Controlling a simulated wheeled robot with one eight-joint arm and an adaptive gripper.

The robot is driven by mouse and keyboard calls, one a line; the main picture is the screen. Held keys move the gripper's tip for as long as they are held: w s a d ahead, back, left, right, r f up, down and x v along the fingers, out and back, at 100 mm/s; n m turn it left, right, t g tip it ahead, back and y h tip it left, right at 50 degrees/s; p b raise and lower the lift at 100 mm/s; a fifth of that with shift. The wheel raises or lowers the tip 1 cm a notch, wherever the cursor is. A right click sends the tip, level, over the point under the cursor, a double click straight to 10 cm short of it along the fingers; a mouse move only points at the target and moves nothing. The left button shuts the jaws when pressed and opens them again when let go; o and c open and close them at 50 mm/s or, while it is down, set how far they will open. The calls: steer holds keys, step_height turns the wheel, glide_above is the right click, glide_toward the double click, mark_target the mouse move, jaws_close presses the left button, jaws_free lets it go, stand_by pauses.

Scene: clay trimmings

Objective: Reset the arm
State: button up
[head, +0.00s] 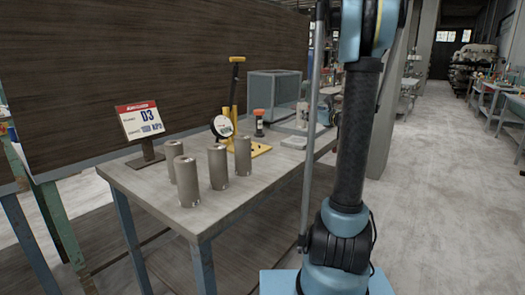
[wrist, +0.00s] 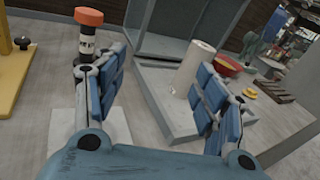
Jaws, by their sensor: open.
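My gripper (wrist: 160,82) is open in the wrist view, with its two blue padded fingers spread wide and nothing between them. An orange-capped dark bottle with a white label (wrist: 88,40) stands beyond the left finger. A pale clay-like cylinder (wrist: 195,68) stands on a grey slab behind the right finger, apart from it as far as I can tell. In the head view my blue and black arm (head: 350,150) rises upright at the right of the table.
The floor aisle (head: 450,190) at right is clear.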

steer(key=s+a+f+n+g+h, duration=0.1)
steer(key=s+a+f+n+g, duration=0.1)
steer(key=s+n, duration=0.4)
steer(key=s+a+f+n+g+h, duration=0.1)
steer(key=s+a+f+n+g, duration=0.1)
steer(key=s+n, duration=0.3)
steer(key=s+a+f+n+g+h, duration=0.1)
steer(key=s+a+f+n+g, duration=0.1)
steer(key=s+n, duration=0.4)
steer(key=shift+s+a+f+n, duration=0.15)
steer(key=shift+s+a+f, duration=0.25)
steer(key=shift+a, duration=0.1)
steer(key=shift+s+a+f+n, duration=0.15)
steer(key=shift+s+a+f, duration=0.1)
steer(key=shift+s+a, duration=0.2)
steer(key=s+d+f+n+g+h, duration=0.1)
steer(key=s+f+n, duration=0.3)
steer(key=s, duration=0.5)
steer(key=s+d+f+n+g+h, duration=0.2)
steer(key=s+f, duration=0.4)
steer(key=s, duration=0.3)
steer(key=s+d+f+n+g+h, duration=0.1)
steer(key=s+f+n+g, duration=0.3)
steer(key=s, duration=0.6)
steer(key=shift+d+f+n+h, duration=0.2)
steer(key=shift+f+n+h, duration=0.4)
steer(key=shift+f+n, duration=0.25)
steer(key=shift+w+f, duration=0.25)
steer(key=shift+w, duration=0.15)
